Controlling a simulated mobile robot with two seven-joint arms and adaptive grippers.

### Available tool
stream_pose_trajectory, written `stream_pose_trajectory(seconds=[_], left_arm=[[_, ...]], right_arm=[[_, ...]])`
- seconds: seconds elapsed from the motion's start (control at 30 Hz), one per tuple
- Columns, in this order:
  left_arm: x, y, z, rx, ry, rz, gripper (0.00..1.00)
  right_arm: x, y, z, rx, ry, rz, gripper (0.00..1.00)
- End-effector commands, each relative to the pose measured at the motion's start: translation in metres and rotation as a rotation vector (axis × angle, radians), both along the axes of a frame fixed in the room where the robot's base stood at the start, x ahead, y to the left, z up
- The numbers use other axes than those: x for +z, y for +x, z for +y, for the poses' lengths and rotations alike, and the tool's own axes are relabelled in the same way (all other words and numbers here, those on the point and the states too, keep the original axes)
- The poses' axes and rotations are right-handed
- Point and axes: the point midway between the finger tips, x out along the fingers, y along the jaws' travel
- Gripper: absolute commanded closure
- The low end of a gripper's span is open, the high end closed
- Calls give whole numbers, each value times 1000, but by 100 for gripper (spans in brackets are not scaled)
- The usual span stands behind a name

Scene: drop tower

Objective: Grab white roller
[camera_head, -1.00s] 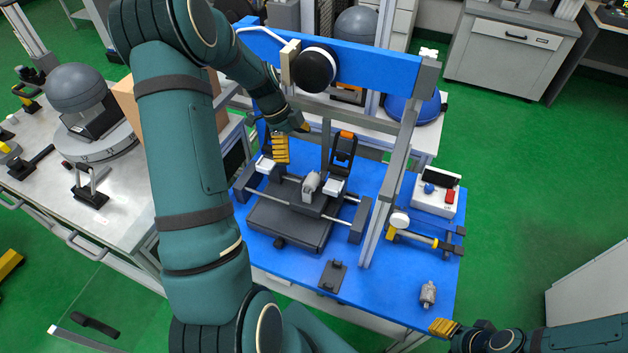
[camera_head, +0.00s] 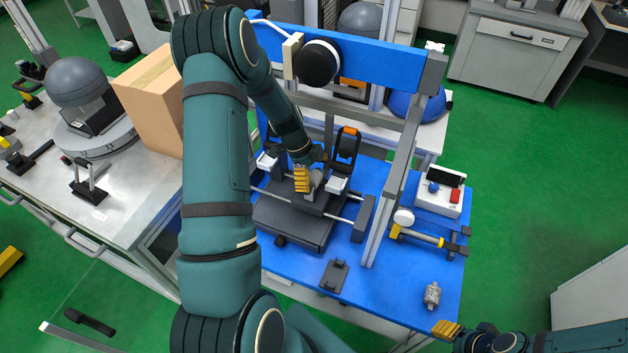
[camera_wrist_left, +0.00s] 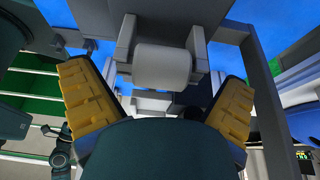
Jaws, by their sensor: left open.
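The white roller (camera_wrist_left: 162,67) sits in a grey bracket, in the upper middle of the left wrist view, beyond and between the yellow fingers. My left gripper (camera_wrist_left: 158,108) is open and empty, with one finger on each side of the view. In the head view my left gripper (camera_head: 301,179) is over the dark machine on the blue table, and it partly hides the roller there. I cannot tell the exact gap to the roller. My right gripper (camera_head: 446,328) is at the blue table's front right corner; its jaw opening is unclear.
A blue beam (camera_head: 390,62) on grey posts spans above the machine (camera_head: 290,222). A control box (camera_head: 438,196), a yellow-handled tool (camera_head: 422,237) and a small grey part (camera_head: 432,295) lie right of the post. A dark plate (camera_head: 334,276) lies in front.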

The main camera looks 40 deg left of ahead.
Motion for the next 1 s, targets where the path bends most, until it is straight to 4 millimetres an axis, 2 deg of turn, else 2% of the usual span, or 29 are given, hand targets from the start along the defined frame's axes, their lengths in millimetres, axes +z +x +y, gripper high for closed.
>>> stream_pose_trajectory(seconds=[0.17,0.2,0.27,0.3,0.4,1.0], left_arm=[[0,0,0,0,1,-1,0],[0,0,0,0,1,-1,4],[0,0,0,0,1,-1,25],[0,0,0,0,1,-1,39],[0,0,0,0,1,-1,68],[3,2,-2,1,1,1,70]], right_arm=[[0,0,0,0,0,0,53],[0,0,0,0,0,0,53],[0,0,0,0,0,0,53],[0,0,0,0,0,0,53],[0,0,0,0,0,0,53],[2,0,0,0,0,0,53]])
